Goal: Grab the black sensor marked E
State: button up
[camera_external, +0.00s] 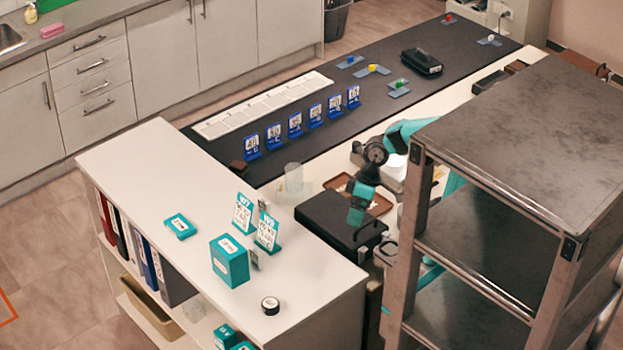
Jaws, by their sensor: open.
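A small round black object with a white label on top (270,306) lies on the white shelf top near its front edge. It may be the black sensor, but its letter is too small to read. My gripper (360,236) is at the lower end of my teal and black arm, over or just beside a large black case (325,220). It is open, and I see nothing held in it. It is to the right of the round black object and well apart from it. The fingers are small and partly lost against the dark case.
On the shelf top (150,170) stand a teal box (229,262), teal card stands (267,231) and a flat teal box (180,226). Blue card stands (295,125) line the dark bench mat. A grey metal rack (540,120) stands close on the right.

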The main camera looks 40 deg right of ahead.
jog(key=w+a+f+n+p, duration=0.2)
jog(key=w+a+p, duration=0.15)
jog(key=a, duration=0.55)
jog(key=n+t+p, duration=0.2)
send_near(269, 303)
jog(key=shift+h, duration=0.3)
jog(key=x, duration=0.1)
jog(key=p+x, duration=0.2)
jog(key=x, duration=0.1)
jog(key=shift+s+a, duration=0.2)
jog(key=shift+s, duration=0.05)
jog(key=shift+t, duration=0.3)
jog(key=shift+p+x, duration=1.3)
jog(key=shift+x, duration=1.75)
jog(key=shift+a+r, duration=0.1)
jog(key=c, duration=1.1)
jog(key=shift+o, duration=0.2)
